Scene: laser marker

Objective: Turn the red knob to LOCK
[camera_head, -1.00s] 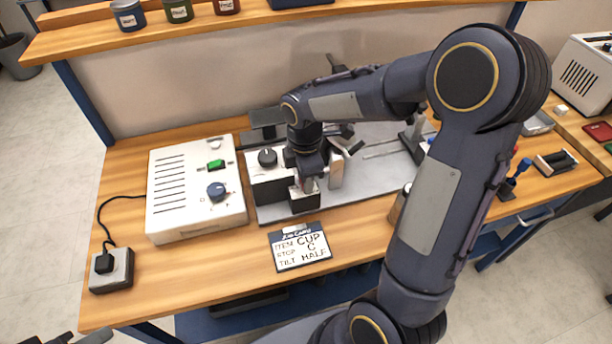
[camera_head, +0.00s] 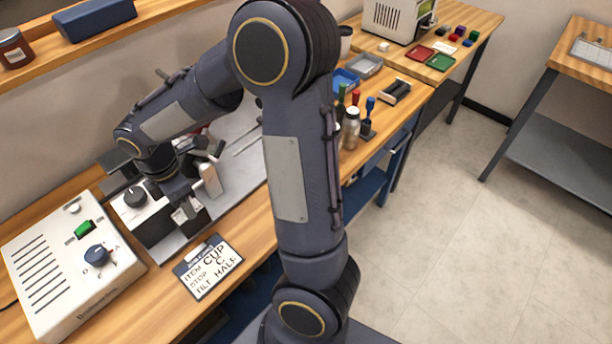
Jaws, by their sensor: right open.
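My right gripper (camera_head: 187,207) is open, pointing down at the front of a white and black fixture (camera_head: 160,216) on the grey plate (camera_head: 240,165). Its fingers are close to the fixture's front block; I cannot tell whether they touch it. The red knob is not clearly visible; my gripper and wrist cover that part of the fixture. A black knob (camera_head: 135,197) sits on top of the fixture, left of the gripper. My left gripper is not in view.
Bottles (camera_head: 351,128), stamps and trays (camera_head: 365,66) stand right of my arm.

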